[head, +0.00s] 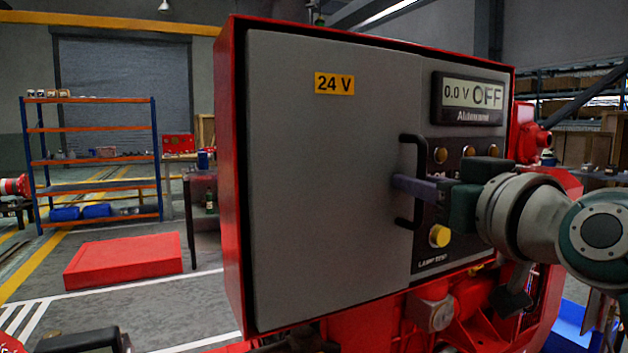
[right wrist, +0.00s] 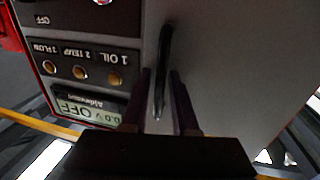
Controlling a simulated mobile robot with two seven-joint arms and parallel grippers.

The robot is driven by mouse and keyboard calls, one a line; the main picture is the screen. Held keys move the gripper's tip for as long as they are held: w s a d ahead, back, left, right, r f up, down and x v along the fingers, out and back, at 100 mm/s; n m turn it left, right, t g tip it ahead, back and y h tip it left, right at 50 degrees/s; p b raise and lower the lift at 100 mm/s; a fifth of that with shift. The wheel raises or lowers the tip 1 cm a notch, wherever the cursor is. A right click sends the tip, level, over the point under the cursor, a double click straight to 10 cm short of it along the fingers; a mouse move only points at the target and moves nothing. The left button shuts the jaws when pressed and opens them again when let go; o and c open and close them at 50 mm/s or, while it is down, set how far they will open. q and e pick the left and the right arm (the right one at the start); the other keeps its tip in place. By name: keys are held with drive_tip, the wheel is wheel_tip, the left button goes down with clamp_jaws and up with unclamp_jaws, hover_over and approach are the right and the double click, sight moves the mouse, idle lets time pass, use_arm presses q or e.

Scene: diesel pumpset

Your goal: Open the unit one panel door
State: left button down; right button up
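The grey panel door (head: 320,190) with a yellow "24 V" label fills the left of the red control box (head: 232,200). It looks shut, lying within the red frame. A black bar handle (head: 412,142) stands upright at its right edge. My right gripper (head: 402,182) reaches in from the right at the handle's mid height. In the right wrist view the handle (right wrist: 164,60) runs between the two fingers of the right gripper (right wrist: 160,90), with a gap visible on each side.
Right of the door is an instrument panel with a display (head: 468,98) reading "0.0 V OFF" and a yellow button (head: 439,236). Red machinery (head: 390,325) lies below the box. A shelf rack (head: 95,160) and a red floor block (head: 125,260) stand at left, with open floor around.

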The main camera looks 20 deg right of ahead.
clamp_jaws()
idle(1.3)
